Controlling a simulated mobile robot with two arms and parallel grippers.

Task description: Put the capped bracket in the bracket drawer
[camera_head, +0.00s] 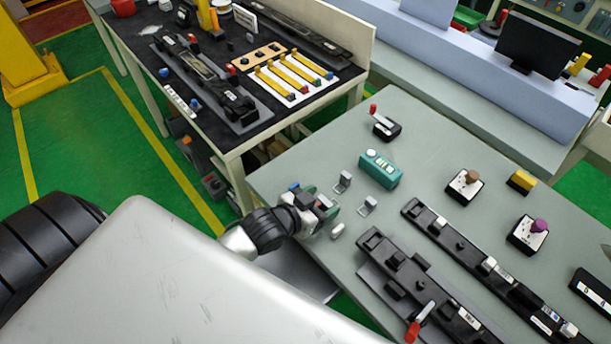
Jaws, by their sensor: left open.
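My left gripper (326,208) reaches in over the left edge of the grey-green table and is open, low near the tabletop. Two small metal brackets lie just beyond it: one (343,181) above it in the picture, the other (367,206) to its right. I cannot tell at this size which bracket is capped. A small whitish rounded piece (338,230) lies just below the gripper. A grey flat panel (300,274) shows under the table's left edge, partly hidden by my arm; I cannot tell whether it is the bracket drawer. My right gripper is out of view.
A teal box (380,169) with pale buttons stands beyond the brackets. Long black fixtures (425,283) fill the table's near right. A red-lever switch (385,127) and joystick boxes (465,186) stand farther back. A black-topped bench (200,100) is at back left.

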